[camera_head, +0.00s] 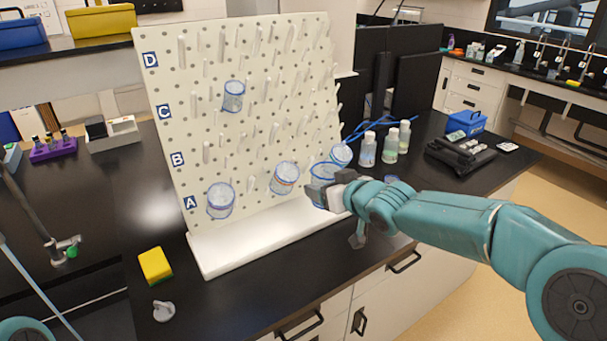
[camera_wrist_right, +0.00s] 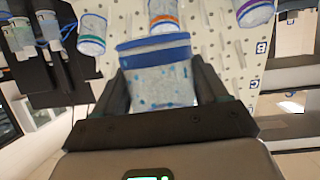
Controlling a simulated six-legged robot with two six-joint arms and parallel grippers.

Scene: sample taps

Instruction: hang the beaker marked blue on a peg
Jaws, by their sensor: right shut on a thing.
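My right gripper (camera_head: 338,192) is shut on a clear beaker (camera_head: 322,172) in front of the lower right of the pegboard (camera_head: 190,130). In the right wrist view this beaker (camera_wrist_right: 158,85) sits between the fingers of the right gripper (camera_wrist_right: 160,100). It has a blue band and blue droplets on its wall. I cannot tell whether it touches a peg. Other beakers hang on the board: one near row C (camera_head: 233,96), one at row A (camera_head: 220,200), one with an orange band (camera_head: 285,178) and one behind the held beaker (camera_head: 340,154). My left gripper is not in view.
The board's white base (camera_head: 270,235) stands on the black bench. A yellow sponge (camera_head: 155,265) and a grey piece (camera_head: 163,311) lie at front left. Several bottles (camera_head: 390,145) stand right of the board. Many upper pegs are empty.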

